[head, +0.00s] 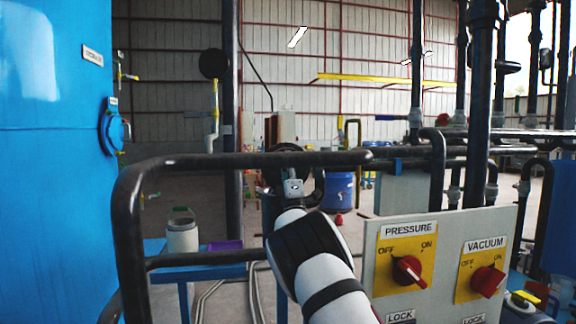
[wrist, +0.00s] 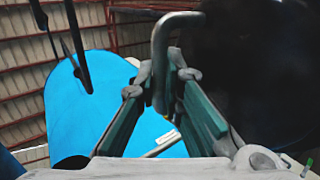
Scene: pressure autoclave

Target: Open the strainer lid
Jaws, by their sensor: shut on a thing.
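In the wrist view, my gripper (wrist: 160,84) has its two green-padded fingers closed around a grey bent handle (wrist: 162,42). The handle runs up from between the fingertips and curves right toward a large dark round shape (wrist: 262,70), which may be the strainer lid; its outline is lost in shadow. In the head view, a dark round part (head: 289,153) shows just beyond the end of my arm, behind the black pipe rail. My fingers are hidden there by my wrist. I cannot tell whether the lid is raised.
A black pipe rail (head: 240,160) crosses in front of my arm. A control panel (head: 440,255) with red PRESSURE and VACUUM knobs stands close on the right. A blue tank (head: 50,170) fills the left. A blue table (head: 215,256) holds a pale container (head: 182,235).

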